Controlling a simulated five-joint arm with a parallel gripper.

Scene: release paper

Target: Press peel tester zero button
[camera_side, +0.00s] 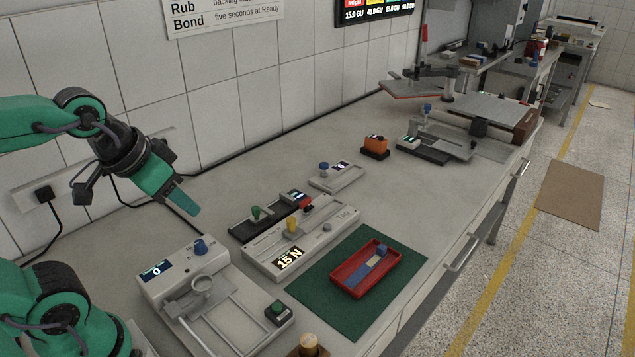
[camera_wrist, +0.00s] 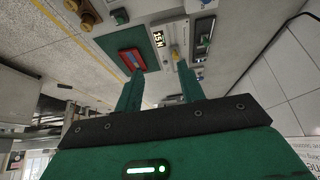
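A pale tester (camera_side: 178,280) stands at the front left. It has a small display reading 0, a blue button (camera_side: 201,247) and a round ring part. No legible label tells me which unit is the peel tester or which button is zero. My gripper (camera_side: 185,205) hangs above the bench, up and left of the blue button, touching nothing. In the wrist view, my gripper (camera_wrist: 160,67) has its two fingers apart with nothing between them.
A red tray (camera_side: 345,278) with a blue-and-tan strip lies on a green mat (camera_side: 310,292). A tiled wall borders the bench.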

